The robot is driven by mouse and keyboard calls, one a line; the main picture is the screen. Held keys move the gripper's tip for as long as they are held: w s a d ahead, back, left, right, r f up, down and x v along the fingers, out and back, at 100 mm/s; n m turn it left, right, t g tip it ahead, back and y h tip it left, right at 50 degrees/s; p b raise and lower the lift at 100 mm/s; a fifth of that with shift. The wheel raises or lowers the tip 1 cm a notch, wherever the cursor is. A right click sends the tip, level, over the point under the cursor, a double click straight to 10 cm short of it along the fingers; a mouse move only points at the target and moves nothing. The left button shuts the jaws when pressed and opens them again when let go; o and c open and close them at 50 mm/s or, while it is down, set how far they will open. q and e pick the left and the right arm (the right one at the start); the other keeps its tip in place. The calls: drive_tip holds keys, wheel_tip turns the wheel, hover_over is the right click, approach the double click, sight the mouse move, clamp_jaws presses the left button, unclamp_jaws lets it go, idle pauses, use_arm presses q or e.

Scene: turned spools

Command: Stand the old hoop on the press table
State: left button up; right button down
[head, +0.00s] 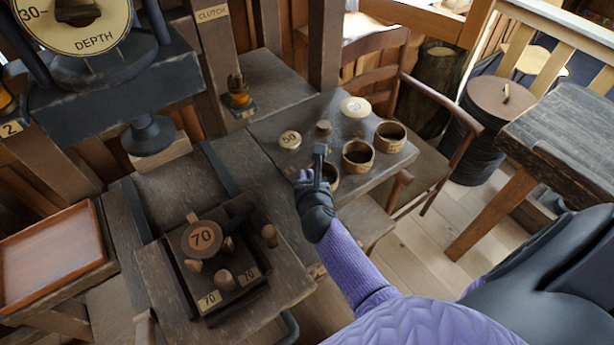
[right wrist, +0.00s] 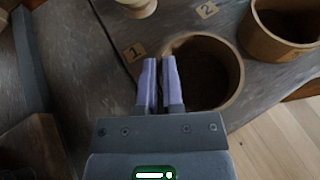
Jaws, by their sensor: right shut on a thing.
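In the right wrist view the closed fingers (right wrist: 160,70) are at the left side of this hoop (right wrist: 239,80), beside a tag marked 1 (right wrist: 134,51). I cannot tell which is the old one, nor whether the held hoop is lifted. The press table (head: 175,178) is to the left, under the press ram (head: 150,135). My left gripper is not in view.
A dark block assembly marked 70 (head: 203,238) with several pegs sits at the front of the press table. A reddish tray (head: 50,255) is far left; a chair (head: 440,110) is right.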

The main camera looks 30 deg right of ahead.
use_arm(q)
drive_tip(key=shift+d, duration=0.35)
use_arm(e)
drive_tip(key=c, duration=0.7)
unclamp_jaws()
drive_tip(key=shift+c, duration=0.2)
drive_tip(key=shift+r, duration=0.2)
drive_tip(key=p+v, duration=0.4)
drive_tip(key=v, duration=0.7)
drive_tip(key=shift+s, duration=0.2)
drive_tip(key=shift+s+a+r, duration=0.1)
drive_tip(key=shift+s+a, duration=0.05)
drive_tip(key=shift+s, duration=0.1)
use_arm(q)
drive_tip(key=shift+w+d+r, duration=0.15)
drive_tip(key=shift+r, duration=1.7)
